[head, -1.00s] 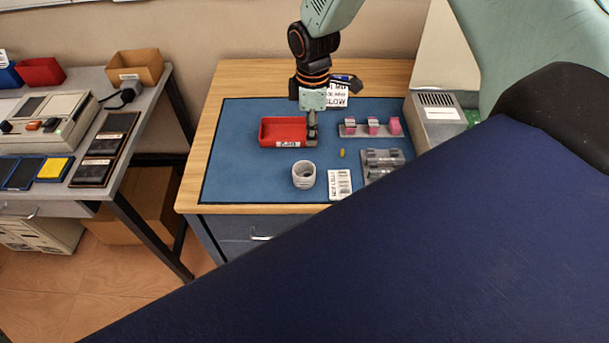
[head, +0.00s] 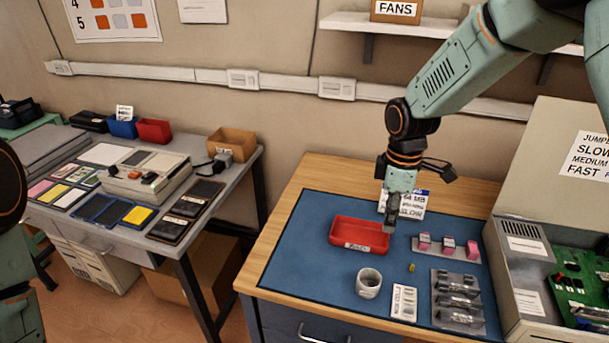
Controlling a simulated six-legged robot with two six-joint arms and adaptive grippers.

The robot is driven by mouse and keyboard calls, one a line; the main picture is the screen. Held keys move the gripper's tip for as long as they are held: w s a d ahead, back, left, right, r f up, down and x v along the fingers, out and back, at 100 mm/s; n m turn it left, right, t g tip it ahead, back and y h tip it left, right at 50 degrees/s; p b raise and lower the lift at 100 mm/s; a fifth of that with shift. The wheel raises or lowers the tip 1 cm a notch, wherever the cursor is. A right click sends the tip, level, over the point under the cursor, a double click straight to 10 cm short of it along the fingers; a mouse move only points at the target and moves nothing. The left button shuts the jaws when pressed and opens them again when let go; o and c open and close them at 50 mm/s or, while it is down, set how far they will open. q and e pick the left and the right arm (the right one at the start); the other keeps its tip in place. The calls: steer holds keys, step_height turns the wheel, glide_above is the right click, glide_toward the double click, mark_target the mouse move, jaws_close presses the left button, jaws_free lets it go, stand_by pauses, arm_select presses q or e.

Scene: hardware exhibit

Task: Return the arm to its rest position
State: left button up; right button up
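My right gripper (head: 391,213) is above the blue mat (head: 310,245), at the right end of the red tray (head: 360,234). It points down, and its fingers look close together, but they are too small to tell whether they are open or shut. My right arm reaches in from the upper right. Part of my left arm (head: 14,250) shows at the left edge; its gripper is out of view.
A grey cup (head: 368,283), a white label card (head: 404,302), pink-tipped parts (head: 447,246) and a clear-lidded holder (head: 458,298) lie on the mat. An open computer case (head: 520,250) stands right. A grey table (head: 225,188) with devices stands left.

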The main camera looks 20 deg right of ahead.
steer(key=w+a+f+m+t, duration=0.3)
steer(key=f+m+t, duration=0.1)
steer(key=m, duration=0.1)
steer(key=s+a+f+m+b, duration=0.1)
steer(key=s+f+b, duration=0.1)
steer(key=f, duration=0.2)
steer(key=s+a+f+m+b, duration=0.1)
steer(key=s+f+m, duration=0.1)
steer(key=s+f, duration=0.1)
steer(key=s+a+f+m+b, duration=0.1)
steer(key=s+f+b, duration=0.1)
steer(key=f, duration=0.3)
steer(key=shift+s+a+m+y+b, duration=0.3)
steer(key=shift+s+a+y, duration=0.05)
steer(key=shift+s+y, duration=0.1)
steer(key=s+f+m+g+b, duration=0.1)
steer(key=s+f+b, duration=0.4)
steer(key=s+f, duration=0.5)
steer(key=s+a+f+m+g+b, duration=0.1)
steer(key=s+f+g+b, duration=0.2)
steer(key=s, duration=1.4)
step_height(320, 180, down, 8)
steer(key=b, duration=0.3)
steer(key=shift+a+r+h+b, duration=0.15)
steer(key=shift+a+h+b, duration=0.15)
steer(key=shift+h, duration=0.05)
steer(key=shift+d+m, duration=0.1)
steer(key=shift+m, duration=0.2)
